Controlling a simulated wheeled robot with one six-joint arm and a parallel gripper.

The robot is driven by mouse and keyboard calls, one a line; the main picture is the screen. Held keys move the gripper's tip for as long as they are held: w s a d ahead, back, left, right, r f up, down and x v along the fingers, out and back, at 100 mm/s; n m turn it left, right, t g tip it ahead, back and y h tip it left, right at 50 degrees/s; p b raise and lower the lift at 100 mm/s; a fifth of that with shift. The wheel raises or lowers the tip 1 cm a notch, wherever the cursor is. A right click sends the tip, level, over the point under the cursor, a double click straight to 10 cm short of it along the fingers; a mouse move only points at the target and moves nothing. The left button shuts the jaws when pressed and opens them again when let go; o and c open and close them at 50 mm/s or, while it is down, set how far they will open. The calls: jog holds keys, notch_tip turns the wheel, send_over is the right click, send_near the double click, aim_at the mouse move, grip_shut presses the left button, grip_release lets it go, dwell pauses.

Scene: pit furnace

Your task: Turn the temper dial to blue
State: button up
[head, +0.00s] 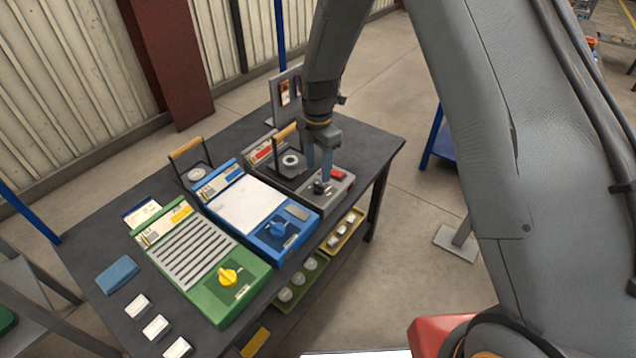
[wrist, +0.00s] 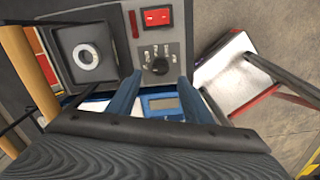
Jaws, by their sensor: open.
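Three units with dials stand on the dark table. The grey unit (head: 343,187) has a black dial (head: 320,187), which also shows in the wrist view (wrist: 158,66) with small pale labels around it. I cannot read these labels or tell the dial's setting. My gripper (head: 318,172) is open above this black dial. In the wrist view its blue fingers (wrist: 157,86) lie either side of the dial's near side, apparently not touching it. The blue unit (head: 240,200) has a blue dial (head: 278,230), and the green unit (head: 195,262) has a yellow dial (head: 228,277).
On the grey unit are a red switch (wrist: 158,17) and a dark block with a pale ring (wrist: 87,56). A wooden-handled piece (head: 187,150) stands behind the blue unit. White blocks (head: 155,327) lie at the table's front left. Trays (head: 343,232) sit below.

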aim_at(318, 185)
jog(key=shift+f+p, duration=1)
jog(key=shift+f, duration=2.45)
jog(key=shift+c, duration=0.3)
jog(key=c, duration=1)
